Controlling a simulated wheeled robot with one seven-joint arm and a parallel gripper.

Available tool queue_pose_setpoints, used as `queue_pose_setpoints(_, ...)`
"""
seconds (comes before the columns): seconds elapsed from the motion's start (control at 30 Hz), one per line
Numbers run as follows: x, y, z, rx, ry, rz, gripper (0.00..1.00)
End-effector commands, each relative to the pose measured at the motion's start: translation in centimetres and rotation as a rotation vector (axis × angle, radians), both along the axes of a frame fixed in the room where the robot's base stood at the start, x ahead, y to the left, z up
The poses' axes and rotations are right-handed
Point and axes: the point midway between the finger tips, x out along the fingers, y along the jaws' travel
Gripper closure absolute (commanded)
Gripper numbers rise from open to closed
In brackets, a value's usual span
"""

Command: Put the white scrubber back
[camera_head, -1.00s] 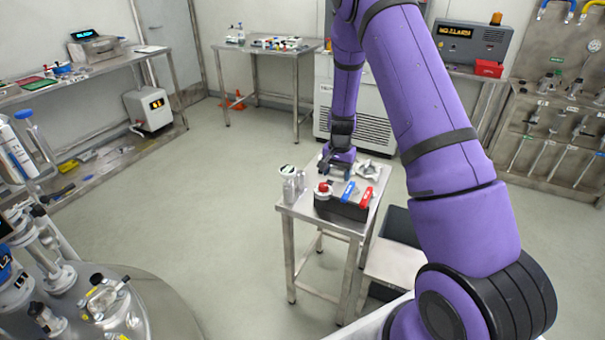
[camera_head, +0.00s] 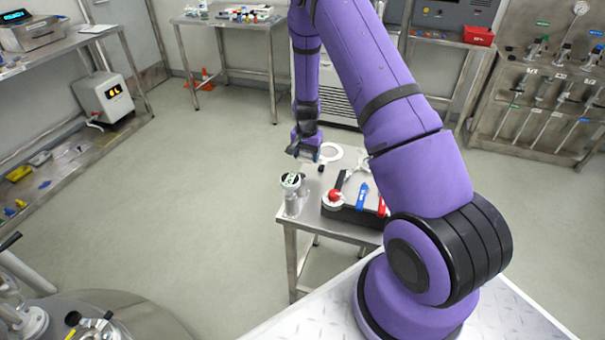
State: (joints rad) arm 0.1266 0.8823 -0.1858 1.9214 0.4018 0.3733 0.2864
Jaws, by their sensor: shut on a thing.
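My gripper (camera_head: 304,156) hangs over the back left part of a small steel table (camera_head: 318,226), above and behind a metal cylinder with a pale and black top (camera_head: 292,184). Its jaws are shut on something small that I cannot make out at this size. I cannot pick out the white scrubber for certain. A black caddy (camera_head: 349,214) stands at the table's front, holding a blue-handled tool (camera_head: 361,197) and a red-handled tool (camera_head: 382,206). A red and white round piece (camera_head: 334,198) sits at its left end.
A white ring (camera_head: 331,152) and a pale star-shaped handwheel (camera_head: 358,166) lie towards the table's back. The floor left of the table is clear. A second steel table (camera_head: 232,20) stands at the back, and a tool rack (camera_head: 545,105) at the right.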

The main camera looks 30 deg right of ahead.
Motion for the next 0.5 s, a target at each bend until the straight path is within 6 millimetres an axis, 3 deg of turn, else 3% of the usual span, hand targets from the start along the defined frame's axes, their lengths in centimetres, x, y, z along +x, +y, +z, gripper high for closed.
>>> queue_pose_setpoints(0.2,-0.1,0.0,-4.0,0.002,0.004,0.000,0.63)
queue_pose_setpoints(0.5,-0.1,0.0,-6.3,0.000,0.003,-0.001,0.63)
